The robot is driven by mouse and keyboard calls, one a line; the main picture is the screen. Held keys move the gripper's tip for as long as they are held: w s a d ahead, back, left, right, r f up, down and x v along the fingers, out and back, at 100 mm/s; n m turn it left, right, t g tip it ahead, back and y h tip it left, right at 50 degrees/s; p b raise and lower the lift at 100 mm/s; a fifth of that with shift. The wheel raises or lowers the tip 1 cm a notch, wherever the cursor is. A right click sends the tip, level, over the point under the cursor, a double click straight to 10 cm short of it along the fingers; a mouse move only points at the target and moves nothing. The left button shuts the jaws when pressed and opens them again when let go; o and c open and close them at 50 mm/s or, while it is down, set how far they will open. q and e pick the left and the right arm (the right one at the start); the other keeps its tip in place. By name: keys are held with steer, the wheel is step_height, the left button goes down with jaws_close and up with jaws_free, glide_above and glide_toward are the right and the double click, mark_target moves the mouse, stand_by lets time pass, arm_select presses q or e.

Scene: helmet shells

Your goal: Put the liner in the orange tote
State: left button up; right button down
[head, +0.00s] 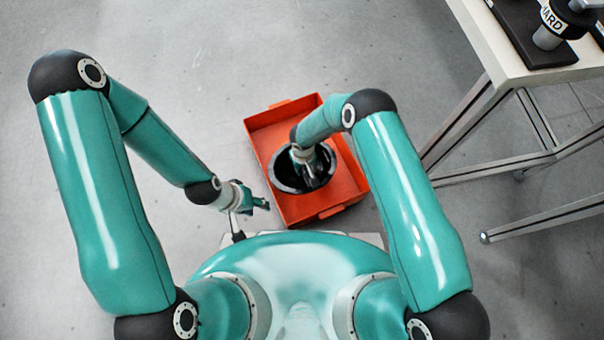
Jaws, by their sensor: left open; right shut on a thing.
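The orange tote (268,122) sits on the floor in front of my base, in the middle of the head view. The liner (279,172), a dark round bowl-like shell with a grey rim, shows inside the outline of the tote. I cannot tell whether it touches the tote's floor. My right gripper (313,172) reaches down at the liner and is shut on it; its fingertips are mostly hidden against the dark inside. My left gripper (264,204) is open and empty, just outside the tote's left side.
A table (480,50) on metal legs stands at the right, with a black stand (525,30) and a labelled cylinder on it. Its legs reach the floor right of the tote. The grey floor (230,60) left of and beyond the tote is clear.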

step_height(320, 180, down, 5)
steer(key=shift+b, duration=0.85)
steer(key=shift+r, duration=0.1)
steer(key=shift+f, duration=0.2)
steer(key=c, duration=1.2)
jaws_free()
steer(key=shift+o, duration=0.2)
steer(key=shift+r, duration=0.15)
